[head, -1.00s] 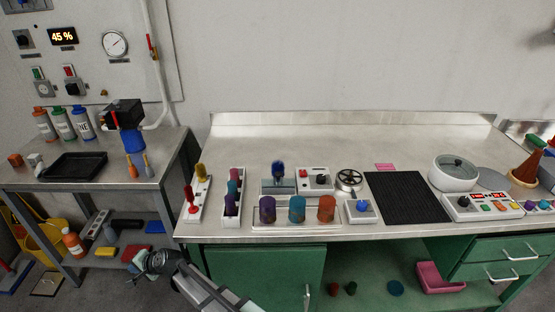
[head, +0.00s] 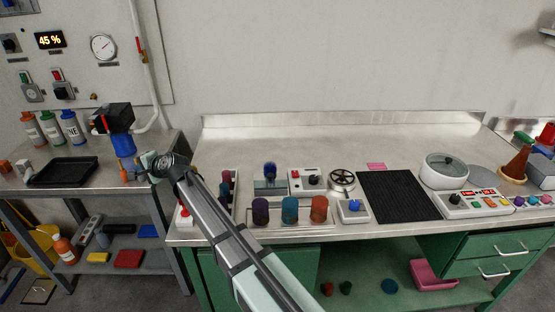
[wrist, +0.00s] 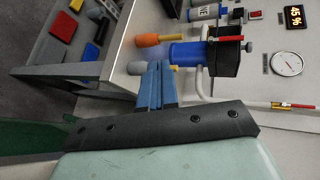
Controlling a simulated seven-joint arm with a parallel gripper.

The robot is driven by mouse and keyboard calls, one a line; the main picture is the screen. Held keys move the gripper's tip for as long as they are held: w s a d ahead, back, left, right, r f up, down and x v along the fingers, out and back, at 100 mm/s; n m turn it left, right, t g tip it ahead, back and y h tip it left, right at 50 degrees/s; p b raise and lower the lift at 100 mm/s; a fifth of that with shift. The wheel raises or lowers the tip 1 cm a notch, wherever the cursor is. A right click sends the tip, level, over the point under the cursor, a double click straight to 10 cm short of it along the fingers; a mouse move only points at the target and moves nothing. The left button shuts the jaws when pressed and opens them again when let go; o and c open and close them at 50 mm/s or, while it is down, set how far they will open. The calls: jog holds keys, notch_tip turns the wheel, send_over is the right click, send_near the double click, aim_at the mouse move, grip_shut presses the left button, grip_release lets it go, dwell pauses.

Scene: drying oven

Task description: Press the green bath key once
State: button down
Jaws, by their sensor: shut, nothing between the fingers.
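The bath's control box (head: 462,212) stands on the right part of the bench in the head view, with a red display, a black knob and a row of small keys. The round white bath (head: 446,182) with a glass lid stands just behind the box. My gripper (head: 149,161) is far to the left, near the side table's right edge, well away from the key. In the wrist view its blue fingers (wrist: 155,84) are together and empty; no bath key shows there.
My arm passes over the bench's left end, hiding part of the switch boxes. Coloured jars (head: 290,210), a valve wheel (head: 341,180) and a black mat (head: 400,195) lie between there and the box.

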jog(key=w+d+r+t+h, duration=0.15)
jog(key=w+d, duration=0.25)
jog(key=d, duration=0.4)
jog(key=w+d+r, duration=0.2)
jog(key=w+d, duration=0.2)
jog(key=d, duration=0.4)
jog(key=w+d+r+h, duration=0.1)
jog(key=w+d+r, duration=0.1)
jog(key=w+d, duration=0.45)
jog(key=d+t+h, duration=0.1)
jog(key=d+h, duration=0.2)
jog(key=d, duration=3.4)
jog(key=s+d+h, duration=0.1)
jog(key=s+d, duration=0.5)
jog(key=d, duration=0.8)
jog(key=s+d+h, duration=0.2)
jog(key=s+d, duration=0.5)
jog(key=d, duration=0.6)
jog(key=s+d+h, duration=0.1)
jog(key=s+d, duration=0.5)
jog(key=d, duration=0.8)
jog(key=s+d, duration=1)
jog(key=s, duration=0.1)
jog(key=shift+s+d+f+m+h, duration=0.2)
jog(key=shift+s+d+m+h, duration=0.15)
jog(key=shift+h, duration=0.1)
jog(key=shift+w+g, duration=0.1)
jog(key=shift+g, duration=0.15)
jog(key=shift+f, duration=0.15)
